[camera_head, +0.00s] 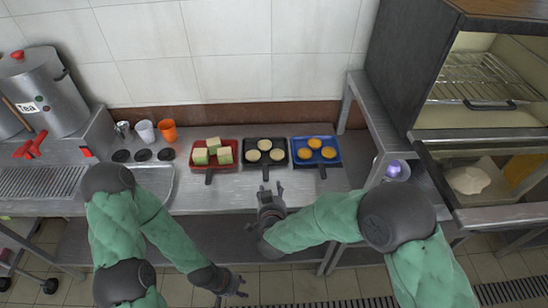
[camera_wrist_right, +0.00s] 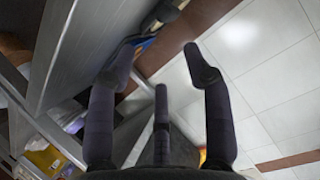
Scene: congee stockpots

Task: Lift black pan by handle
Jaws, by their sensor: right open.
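The black pan (camera_head: 250,143) sits on the steel counter between a red pan and a blue pan. It holds three pale round pieces, and its short handle (camera_head: 265,173) points toward the counter's front edge. My right gripper (camera_head: 271,187) is open and empty, just in front of the handle and apart from it. In the right wrist view its spread fingers (camera_wrist_right: 160,60) have nothing between them; I cannot make out the black pan there for sure. My left gripper (camera_head: 243,284) is low in front of the counter, far from the pan, with its fingers apart and empty.
The red pan (camera_head: 192,161) with pale cubes is left of the black pan; the blue pan (camera_head: 338,154) with yellow rounds is right. An orange cup (camera_head: 168,131) and a white cup (camera_head: 145,131) stand further left. A steel stand and open oven (camera_head: 480,85) are at right.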

